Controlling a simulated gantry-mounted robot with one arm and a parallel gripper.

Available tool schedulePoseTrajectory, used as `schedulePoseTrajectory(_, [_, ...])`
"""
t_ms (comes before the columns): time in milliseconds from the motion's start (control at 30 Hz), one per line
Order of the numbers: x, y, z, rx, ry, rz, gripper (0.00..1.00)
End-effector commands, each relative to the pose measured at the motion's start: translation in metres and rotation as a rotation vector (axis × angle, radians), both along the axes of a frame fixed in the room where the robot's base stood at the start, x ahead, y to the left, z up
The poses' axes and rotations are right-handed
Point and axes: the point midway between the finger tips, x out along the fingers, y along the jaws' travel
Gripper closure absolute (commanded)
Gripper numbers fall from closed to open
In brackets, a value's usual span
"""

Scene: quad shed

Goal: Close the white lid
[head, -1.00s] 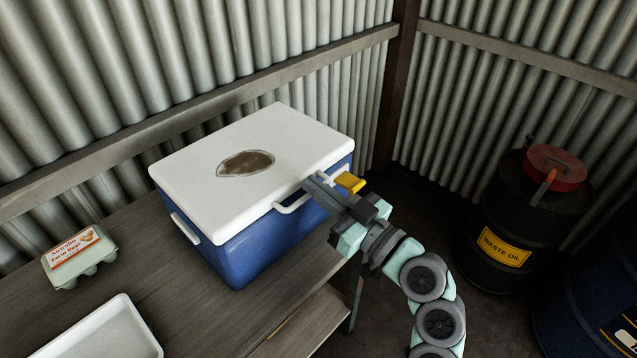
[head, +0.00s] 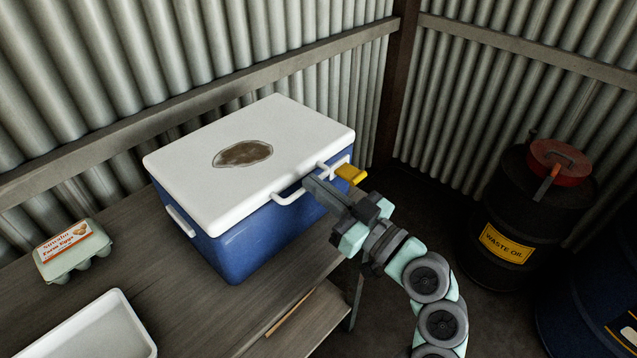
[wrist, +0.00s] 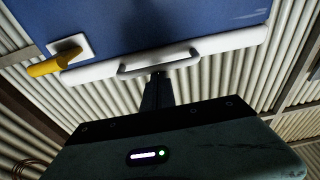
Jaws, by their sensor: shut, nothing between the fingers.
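The white lid (head: 300,135) lies over the blue cooler (head: 240,248) on the bench, with a brown oval patch on its top. I cannot tell if a thin gap remains beneath it. A white handle (head: 288,196) sticks out from the lid's front edge; it also shows in the wrist view (wrist: 158,66). My gripper (head: 310,184) is shut and empty, with its tips at the lid's front edge by the handle. In the wrist view the fingertips (wrist: 158,76) overlap the handle's middle; contact is unclear. A yellow latch (head: 351,175) sits just right of the gripper.
An egg carton (head: 75,257) and a white tray (head: 98,330) stand on the wooden bench (head: 175,300) left of the cooler. Corrugated walls (head: 200,50) rise close behind.

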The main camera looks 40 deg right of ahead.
Motion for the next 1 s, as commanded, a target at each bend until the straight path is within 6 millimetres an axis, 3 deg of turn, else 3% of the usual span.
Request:
schedulePoseTrajectory(33, [0.005, 0.000, -0.017, 0.008, 0.047, 0.003, 1.00])
schedulePoseTrajectory(300, [-0.001, 0.002, 0.035, 0.000, 0.006, 0.009, 1.00])
schedulePoseTrajectory(700, [-0.069, -0.010, -0.001, 0.001, -0.005, 0.005, 1.00])
schedulePoseTrajectory(1000, [-0.085, -0.012, -0.010, -0.001, -0.010, 0.007, 1.00])
